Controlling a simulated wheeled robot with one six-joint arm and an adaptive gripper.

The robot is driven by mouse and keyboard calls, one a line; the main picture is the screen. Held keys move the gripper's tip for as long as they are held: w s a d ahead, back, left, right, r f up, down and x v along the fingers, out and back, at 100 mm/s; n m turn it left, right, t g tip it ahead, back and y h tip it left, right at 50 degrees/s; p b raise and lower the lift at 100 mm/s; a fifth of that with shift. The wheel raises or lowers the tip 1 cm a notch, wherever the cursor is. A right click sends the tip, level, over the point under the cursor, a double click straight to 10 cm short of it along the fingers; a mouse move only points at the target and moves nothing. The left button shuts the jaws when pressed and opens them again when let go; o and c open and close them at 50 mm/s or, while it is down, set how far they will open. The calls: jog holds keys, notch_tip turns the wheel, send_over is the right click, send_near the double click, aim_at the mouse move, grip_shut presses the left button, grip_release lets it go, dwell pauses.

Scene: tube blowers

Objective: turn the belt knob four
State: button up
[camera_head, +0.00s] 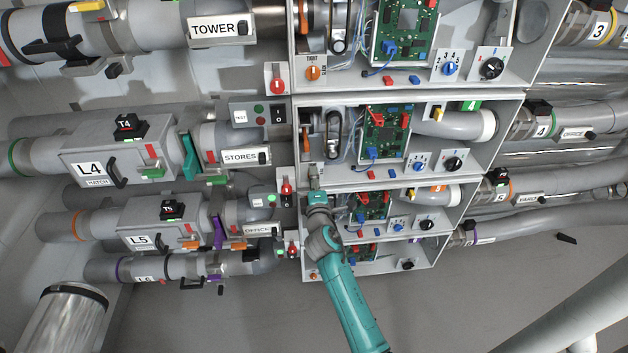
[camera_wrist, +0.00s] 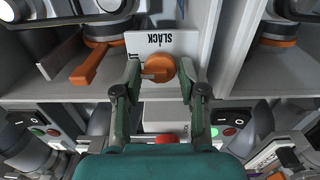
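The orange belt knob (camera_wrist: 159,67) sits on a white plate (camera_wrist: 180,42) marked SLACK, in the middle of the wrist view. My gripper (camera_wrist: 158,66) has its two fingers apart, one on each side of the knob. A small gap shows on the left of the knob; I cannot tell whether the right fingertip touches it. In the head view my gripper (camera_head: 314,178) is at the lower left corner of the box in the row marked 4 (camera_head: 541,131), and hides the knob there. The similar orange knob (camera_head: 313,73) of the box above is free.
An orange lever (camera_wrist: 93,66) stands left of my gripper in the wrist view. A red button (camera_wrist: 166,137) shows between the fingers. Box walls close in on both sides. Green circuit boards (camera_head: 386,133) and a blue selector (camera_head: 419,165) lie to the right in the head view.

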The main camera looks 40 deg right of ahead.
dwell(0.3)
jog(key=v, duration=1.2)
dwell(0.3)
